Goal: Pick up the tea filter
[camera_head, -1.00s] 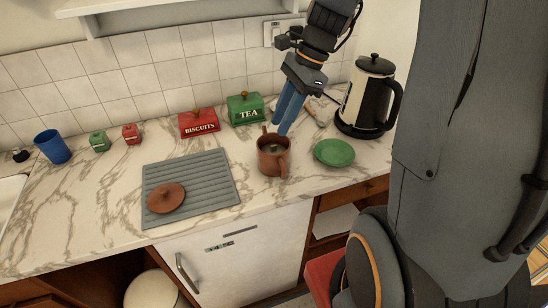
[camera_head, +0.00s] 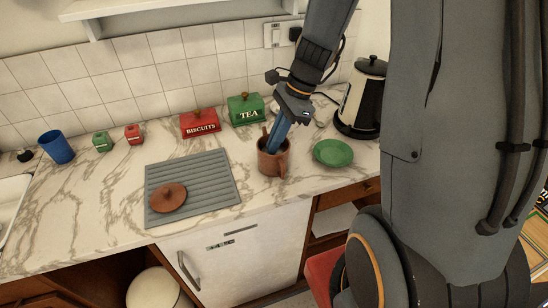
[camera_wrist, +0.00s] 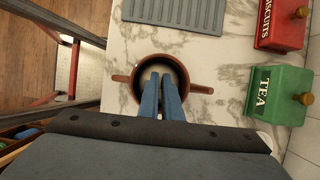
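No separate tea filter can be made out; the inside of the pot looks dark at the rim and paler in the middle, partly hidden by my fingers. My gripper (camera_head: 271,150) points down at a tilt, with its blue fingertips at or just inside the pot's opening. In the wrist view the two fingers (camera_wrist: 160,78) lie close together with a narrow gap. Whether they hold anything is hidden.
A brown lid (camera_head: 168,198) lies on a grey ridged mat (camera_head: 215,178) to the left. A green saucer (camera_head: 333,152) and a kettle (camera_head: 352,103) stand to the right. The green TEA box (camera_head: 246,112) and red BISCUITS box (camera_head: 200,126) stand behind, near the tiled wall.

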